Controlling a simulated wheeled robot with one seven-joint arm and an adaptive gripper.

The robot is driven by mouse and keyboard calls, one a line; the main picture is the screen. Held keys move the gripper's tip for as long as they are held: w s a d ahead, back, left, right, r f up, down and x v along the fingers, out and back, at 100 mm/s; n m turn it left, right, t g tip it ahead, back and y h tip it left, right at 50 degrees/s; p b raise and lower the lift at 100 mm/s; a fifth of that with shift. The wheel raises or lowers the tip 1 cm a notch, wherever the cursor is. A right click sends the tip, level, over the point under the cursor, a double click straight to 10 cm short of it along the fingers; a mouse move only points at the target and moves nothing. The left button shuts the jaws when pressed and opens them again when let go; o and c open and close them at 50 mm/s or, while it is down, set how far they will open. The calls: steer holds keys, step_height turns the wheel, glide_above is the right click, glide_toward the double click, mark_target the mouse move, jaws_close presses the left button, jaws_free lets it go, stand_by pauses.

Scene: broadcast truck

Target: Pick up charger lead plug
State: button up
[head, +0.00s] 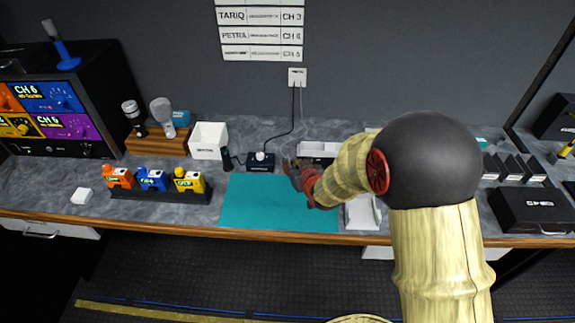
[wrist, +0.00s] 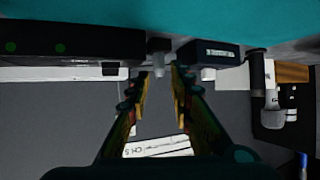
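In the wrist view, a small grey plug (wrist: 158,46), which looks like the charger lead plug, stands at the edge of the teal mat. It lies just beyond and between the fingertips of my gripper (wrist: 161,72). The fingers are apart, with grey background showing between them. In the head view, my gripper (head: 291,165) is over the mat's back edge, and I cannot pick out the plug beside it. A thin pale lead (head: 304,110) runs down from the wall socket (head: 297,77) towards my gripper. I cannot tell whether the fingers touch the plug.
A small black box (head: 262,163) sits left of my gripper; it also shows in the wrist view (wrist: 208,53). A long dark box with green dots (wrist: 75,46) flanks the plug on the other side. A white bin (head: 208,141) stands farther left. The teal mat (head: 265,205) is clear.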

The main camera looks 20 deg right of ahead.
mark_target(288, 158)
steer(key=b+x, duration=0.1)
steer(key=x, duration=0.1)
steer(key=r+x, duration=0.1)
steer(key=x, duration=0.2)
steer(key=shift+w+f+b, duration=0.2)
steer(key=shift+w+b, duration=0.2)
steer(key=shift+w, duration=0.05)
steer(key=shift+c, duration=1.4)
jaws_close()
